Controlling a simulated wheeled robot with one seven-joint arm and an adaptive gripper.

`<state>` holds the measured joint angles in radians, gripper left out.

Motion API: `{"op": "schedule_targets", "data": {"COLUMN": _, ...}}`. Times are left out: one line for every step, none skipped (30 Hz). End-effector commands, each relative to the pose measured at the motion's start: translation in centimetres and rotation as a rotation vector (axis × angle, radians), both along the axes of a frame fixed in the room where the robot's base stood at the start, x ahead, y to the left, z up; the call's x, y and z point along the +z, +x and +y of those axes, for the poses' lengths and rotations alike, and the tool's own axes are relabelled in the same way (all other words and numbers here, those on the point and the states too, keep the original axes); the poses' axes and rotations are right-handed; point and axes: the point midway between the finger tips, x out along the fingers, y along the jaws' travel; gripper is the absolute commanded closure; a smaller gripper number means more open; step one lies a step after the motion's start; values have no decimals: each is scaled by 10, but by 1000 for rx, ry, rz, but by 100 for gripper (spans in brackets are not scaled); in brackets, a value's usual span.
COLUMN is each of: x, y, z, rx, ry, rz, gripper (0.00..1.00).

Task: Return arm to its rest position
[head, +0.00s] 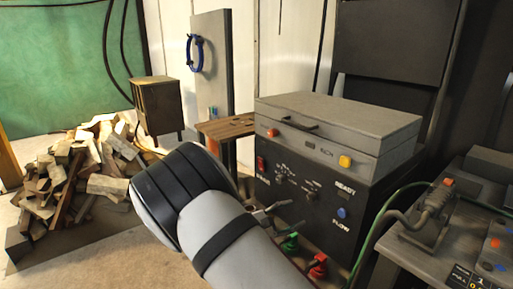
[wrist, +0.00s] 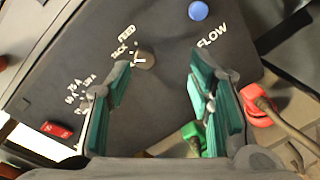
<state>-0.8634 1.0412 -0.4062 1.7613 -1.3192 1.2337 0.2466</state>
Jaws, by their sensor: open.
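My gripper (wrist: 160,76) is open, with its teal-padded fingers spread in front of a dark machine panel in the wrist view. A grey-brown knob (wrist: 145,59) labelled FEED and TACK shows between the fingertips, nearer the left one. Nothing is held. I cannot tell how far the fingertips are from the panel. In the head view my pale arm (head: 238,245) reaches from the bottom edge toward the front of the dark machine (head: 352,200). My arm partly hides the lower panel and most of the gripper there.
Green (head: 290,242) and red (head: 318,266) cable connectors are close beside my arm. A bench (head: 393,242) with a cabled tool (head: 428,217) stands at right. A woodpile (head: 75,180) lies at left; the floor before it is clear.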

Motion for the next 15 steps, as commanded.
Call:
{"op": "schedule_targets", "data": {"x": 12, "y": -5, "z": -13, "rx": -48, "ry": 51, "rz": -6, "gripper": 52}}
{"op": "schedule_targets", "data": {"x": 17, "y": -9, "z": -20, "rx": -77, "ry": 82, "rz": -7, "gripper": 52}}
{"op": "schedule_targets", "data": {"x": 24, "y": -16, "z": -29, "rx": -117, "ry": 128, "rz": -9, "gripper": 52}}
{"op": "schedule_targets", "data": {"x": 29, "y": -21, "z": -36, "rx": -148, "ry": 161, "rz": -11, "gripper": 52}}
{"op": "schedule_targets", "data": {"x": 34, "y": -27, "z": -43, "rx": -177, "ry": 196, "rz": -13, "gripper": 52}}
{"op": "schedule_targets", "data": {"x": 40, "y": -34, "z": -51, "rx": -215, "ry": 240, "rz": -15, "gripper": 52}}
{"op": "schedule_targets", "data": {"x": 44, "y": -39, "z": -57, "rx": -241, "ry": 274, "rz": -17, "gripper": 52}}
{"op": "schedule_targets", "data": {"x": 49, "y": -45, "z": -62, "rx": -268, "ry": 307, "rz": -19, "gripper": 52}}
{"op": "schedule_targets", "data": {"x": 55, "y": -53, "z": -70, "rx": -304, "ry": 352, "rz": -23, "gripper": 52}}
{"op": "schedule_targets", "data": {"x": 60, "y": -59, "z": -74, "rx": -329, "ry": 386, "rz": -27, "gripper": 52}}
{"op": "schedule_targets", "data": {"x": 64, "y": -66, "z": -79, "rx": -353, "ry": 420, "rz": -31, "gripper": 52}}
{"op": "schedule_targets", "data": {"x": 70, "y": -73, "z": -84, "rx": -385, "ry": 467, "rz": -36, "gripper": 52}}
{"op": "schedule_targets", "data": {"x": 74, "y": -80, "z": -88, "rx": -408, "ry": 500, "rz": -40, "gripper": 52}}
{"op": "schedule_targets", "data": {"x": 78, "y": -86, "z": -92, "rx": -430, "ry": 534, "rz": -44, "gripper": 52}}
{"op": "schedule_targets", "data": {"x": 83, "y": -95, "z": -96, "rx": -459, "ry": 579, "rz": -51, "gripper": 52}}
